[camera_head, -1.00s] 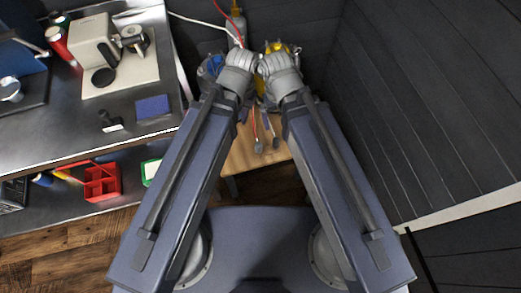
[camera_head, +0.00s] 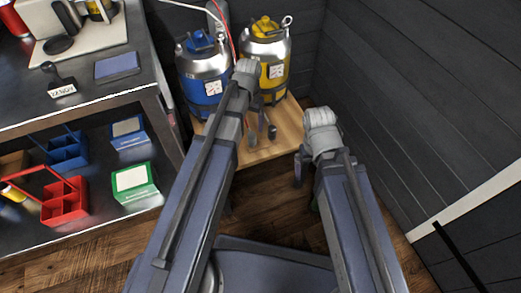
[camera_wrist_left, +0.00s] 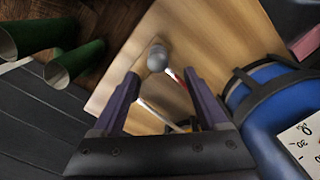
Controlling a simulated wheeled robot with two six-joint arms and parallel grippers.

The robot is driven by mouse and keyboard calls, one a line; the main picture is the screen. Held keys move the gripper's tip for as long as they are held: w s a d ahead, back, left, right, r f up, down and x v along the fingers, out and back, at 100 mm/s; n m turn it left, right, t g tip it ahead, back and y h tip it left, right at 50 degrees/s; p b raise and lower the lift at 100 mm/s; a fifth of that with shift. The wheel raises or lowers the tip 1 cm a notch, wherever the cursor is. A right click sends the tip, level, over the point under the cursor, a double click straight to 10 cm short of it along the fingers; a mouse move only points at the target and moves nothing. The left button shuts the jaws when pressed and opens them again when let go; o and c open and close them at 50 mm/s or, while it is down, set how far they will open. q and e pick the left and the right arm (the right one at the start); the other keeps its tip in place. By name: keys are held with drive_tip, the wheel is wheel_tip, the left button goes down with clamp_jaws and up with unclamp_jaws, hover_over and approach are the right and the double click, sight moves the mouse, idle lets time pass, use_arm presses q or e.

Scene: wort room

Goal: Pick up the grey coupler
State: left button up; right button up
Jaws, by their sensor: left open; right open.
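A grey coupler (camera_wrist_left: 157,57) with a rounded end and a red-and-white line behind it shows in the left wrist view, over the wooden stand (camera_wrist_left: 215,25). My left gripper (camera_wrist_left: 160,80) is open and empty, its two purple fingers spread on either side below the coupler's rounded end, not closed on it.
A blue keg (camera_head: 204,87) and a yellow keg (camera_head: 276,50) stand on the wooden stand's back. A dark wall (camera_head: 420,90) closes off the right. A metal bench (camera_head: 80,110) stands at left, with a red caddy (camera_head: 66,212) and boxes on its lower shelf.

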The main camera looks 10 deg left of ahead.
sight(252, 134)
use_arm(q)
drive_tip(key=shift+w+f, duration=0.1)
drive_tip(key=shift+f, duration=0.2)
drive_tip(key=f+b, duration=0.7)
drive_tip(key=b, duration=0.1)
drive_tip(key=shift+s+d+f, duration=0.15)
drive_tip(key=shift+s+f, duration=0.05)
drive_tip(key=shift+f, duration=0.15)
drive_tip(key=shift+r, duration=0.1)
clamp_jaws()
idle(0.5)
